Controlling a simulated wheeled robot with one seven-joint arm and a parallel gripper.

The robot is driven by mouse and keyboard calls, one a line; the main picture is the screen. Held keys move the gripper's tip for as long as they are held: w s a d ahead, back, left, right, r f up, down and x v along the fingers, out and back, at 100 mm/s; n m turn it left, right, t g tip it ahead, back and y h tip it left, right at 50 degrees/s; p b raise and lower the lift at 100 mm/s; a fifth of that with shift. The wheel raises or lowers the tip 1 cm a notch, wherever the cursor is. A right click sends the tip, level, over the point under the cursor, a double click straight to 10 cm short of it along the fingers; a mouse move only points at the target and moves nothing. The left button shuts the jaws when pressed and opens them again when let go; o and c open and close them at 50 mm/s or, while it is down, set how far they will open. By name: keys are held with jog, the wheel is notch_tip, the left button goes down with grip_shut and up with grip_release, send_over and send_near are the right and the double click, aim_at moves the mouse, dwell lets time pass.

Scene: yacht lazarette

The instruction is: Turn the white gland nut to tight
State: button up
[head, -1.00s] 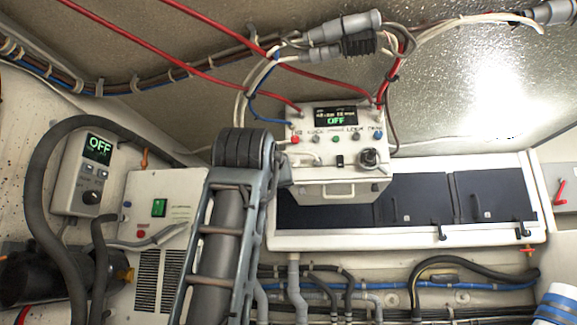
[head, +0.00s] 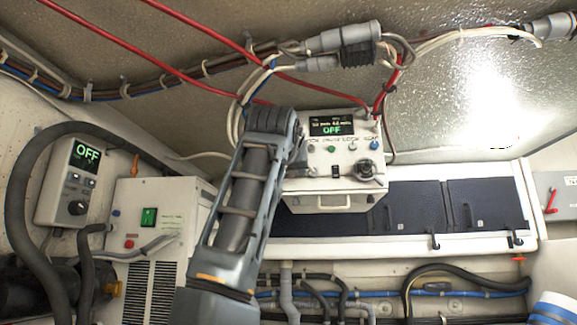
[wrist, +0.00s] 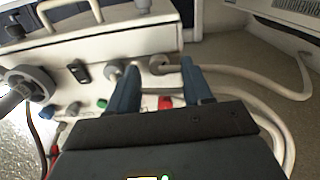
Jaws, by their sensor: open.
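The white control box (head: 330,188) with an OFF display and a row of knobs hangs above the long locker. In the wrist view the box (wrist: 110,42) fills the upper left. In the head view my arm hides the gripper and the nut.
Another pale fitting (wrist: 114,68) sits close to the left finger. A black switch (wrist: 78,71) and a large grey connector (wrist: 38,84) are farther left. Red cables (head: 130,58) and grey connectors (head: 342,37) hang above the box. A second OFF panel (head: 72,182) is at left.

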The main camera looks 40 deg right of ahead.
jog(key=shift+w+d, duration=0.1)
jog(key=shift+d, duration=0.05)
jog(key=shift+c, duration=0.2)
grip_shut()
